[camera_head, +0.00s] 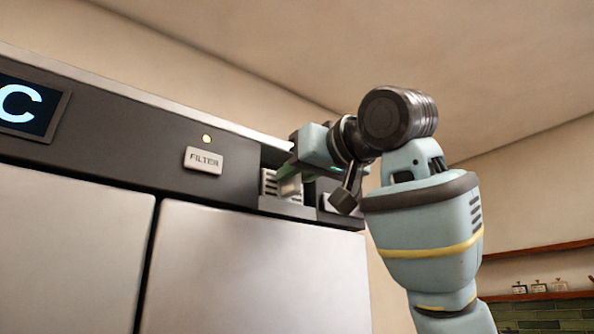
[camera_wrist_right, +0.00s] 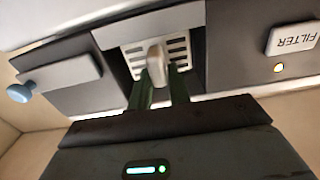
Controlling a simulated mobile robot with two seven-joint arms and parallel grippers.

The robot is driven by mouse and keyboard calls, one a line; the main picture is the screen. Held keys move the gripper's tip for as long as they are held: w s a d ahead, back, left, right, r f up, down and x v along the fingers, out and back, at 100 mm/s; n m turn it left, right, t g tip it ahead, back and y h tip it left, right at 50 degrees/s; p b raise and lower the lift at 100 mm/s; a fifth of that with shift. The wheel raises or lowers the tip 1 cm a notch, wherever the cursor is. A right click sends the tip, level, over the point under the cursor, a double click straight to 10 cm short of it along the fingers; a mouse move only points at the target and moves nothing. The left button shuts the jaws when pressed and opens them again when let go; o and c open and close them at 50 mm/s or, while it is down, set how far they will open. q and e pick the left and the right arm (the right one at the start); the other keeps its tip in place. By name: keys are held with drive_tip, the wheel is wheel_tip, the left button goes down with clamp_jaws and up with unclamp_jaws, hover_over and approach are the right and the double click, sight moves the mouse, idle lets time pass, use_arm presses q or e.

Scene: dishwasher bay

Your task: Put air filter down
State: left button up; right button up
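The air filter (camera_wrist_right: 178,50) is a pale, vented block with a protruding handle. It sits in a recess of the dark top panel. In the head view its slatted front (camera_head: 268,184) shows beside my right gripper (camera_head: 287,182), which partly covers it. In the right wrist view the two dark green fingers of my right gripper (camera_wrist_right: 160,80) lie close on either side of the handle and look shut on it. How deep the filter sits in the recess is hard to tell. My left gripper is not in view.
A FILTER button (camera_head: 203,160) with a lit yellow lamp above it is left of the recess. A screen (camera_head: 28,106) is further left. Steel doors (camera_head: 255,265) lie below the panel. In the wrist view a blue knob (camera_wrist_right: 19,92) sticks out at the left. Shelves are at far right.

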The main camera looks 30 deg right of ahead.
drive_tip(key=o, duration=0.3)
drive_tip(key=shift+r, duration=0.2)
drive_tip(key=s, duration=0.8)
drive_tip(key=s+d, duration=0.1)
drive_tip(key=s, duration=0.3)
